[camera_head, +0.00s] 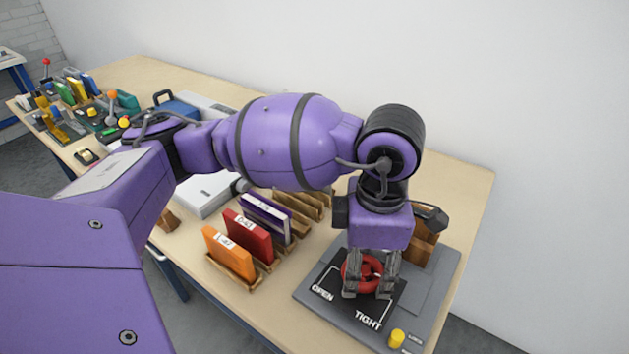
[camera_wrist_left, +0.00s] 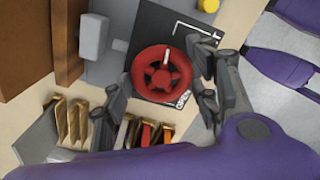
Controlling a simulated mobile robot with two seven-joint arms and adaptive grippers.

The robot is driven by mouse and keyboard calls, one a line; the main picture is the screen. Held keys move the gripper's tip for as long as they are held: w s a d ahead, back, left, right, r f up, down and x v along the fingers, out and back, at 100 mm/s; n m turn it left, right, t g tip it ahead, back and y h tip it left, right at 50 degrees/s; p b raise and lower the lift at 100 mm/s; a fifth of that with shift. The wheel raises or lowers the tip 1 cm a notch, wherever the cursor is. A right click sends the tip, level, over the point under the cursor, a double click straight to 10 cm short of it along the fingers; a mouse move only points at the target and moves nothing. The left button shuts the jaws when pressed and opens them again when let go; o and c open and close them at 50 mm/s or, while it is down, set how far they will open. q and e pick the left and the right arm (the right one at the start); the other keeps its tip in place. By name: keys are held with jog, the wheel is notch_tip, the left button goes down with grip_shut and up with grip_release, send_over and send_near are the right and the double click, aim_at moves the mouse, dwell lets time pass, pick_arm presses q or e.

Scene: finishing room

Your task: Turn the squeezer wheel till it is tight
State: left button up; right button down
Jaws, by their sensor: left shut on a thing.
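The squeezer wheel is a red spoked wheel (camera_head: 364,272) on a black plate with the words OPEN and TIGHT. It also shows in the left wrist view (camera_wrist_left: 152,83), with a white mark near its top rim there. My left gripper (camera_head: 369,291) points down over the wheel and is shut on it, with fingers on either side of the rim. Its fingers also show in the left wrist view (camera_wrist_left: 160,95). They hide part of the wheel and plate in the head view. My right gripper is not in view.
The grey base (camera_head: 430,288) carries a yellow knob (camera_head: 397,338) at its front corner. Orange (camera_head: 228,255), red (camera_head: 248,236) and purple-white books stand in wooden racks to the left. A wooden block (camera_head: 425,248) stands behind the gripper.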

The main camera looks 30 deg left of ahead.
aim_at(365, 268)
pick_arm(q)
jog(key=shift+w+r, duration=0.15)
jog(key=shift+r, duration=0.05)
dwell(0.3)
jog(key=o, duration=0.9)
jog(key=shift+o, duration=1)
jog(key=shift+f, duration=0.1)
notch_tip(365, 268, up, 12)
